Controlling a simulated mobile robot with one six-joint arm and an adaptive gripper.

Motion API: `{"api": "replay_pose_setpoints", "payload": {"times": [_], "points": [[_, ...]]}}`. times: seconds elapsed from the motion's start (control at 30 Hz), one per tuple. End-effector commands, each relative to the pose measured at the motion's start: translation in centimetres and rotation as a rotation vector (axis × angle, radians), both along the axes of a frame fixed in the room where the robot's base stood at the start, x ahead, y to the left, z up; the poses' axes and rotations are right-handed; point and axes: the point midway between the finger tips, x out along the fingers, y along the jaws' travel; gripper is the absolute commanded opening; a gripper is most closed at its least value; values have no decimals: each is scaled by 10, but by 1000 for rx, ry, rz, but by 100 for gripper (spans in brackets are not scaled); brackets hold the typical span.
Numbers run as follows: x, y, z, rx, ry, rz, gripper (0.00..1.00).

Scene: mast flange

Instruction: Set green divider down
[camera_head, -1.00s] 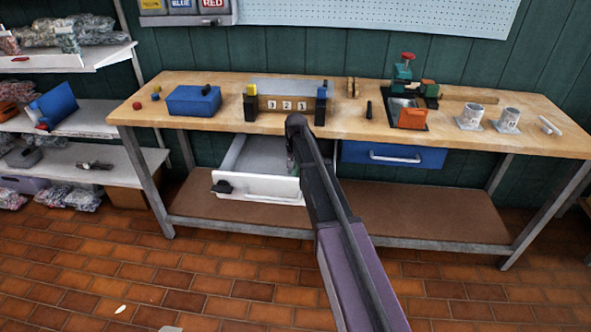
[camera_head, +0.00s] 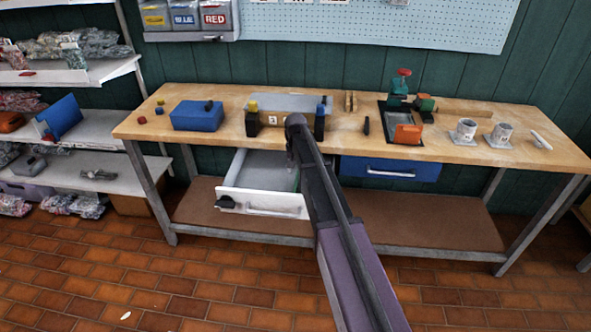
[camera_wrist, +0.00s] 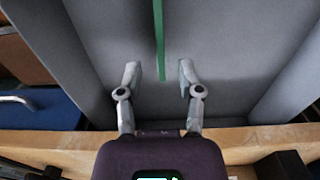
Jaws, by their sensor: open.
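The green divider (camera_wrist: 159,38) shows in the wrist view as a thin strip seen from above, inside the grey drawer. Its near end lies between my gripper's (camera_wrist: 160,75) two open fingers, with a gap on each side. I cannot tell whether its lower edge rests on the drawer floor. The open white-fronted drawer (camera_head: 236,201) hangs under the bench in the head view. A sliver of green shows in it beside my arm. My arm hides my gripper and most of the divider there.
The wooden bench top (camera_head: 220,146) carries a blue box (camera_head: 196,115), a fixture with dark posts (camera_head: 252,122) and two grey cups (camera_head: 466,130). A shut blue drawer (camera_head: 391,169) is to the right of the open one.

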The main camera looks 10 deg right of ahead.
Motion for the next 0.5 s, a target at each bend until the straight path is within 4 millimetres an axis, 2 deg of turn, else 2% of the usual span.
{"api": "replay_pose_setpoints", "payload": {"times": [0.1, 0.5], "points": [[0, 0, 14, 0, 0, 0, 48], [0, 0, 43, 0, 0, 0, 48]]}}
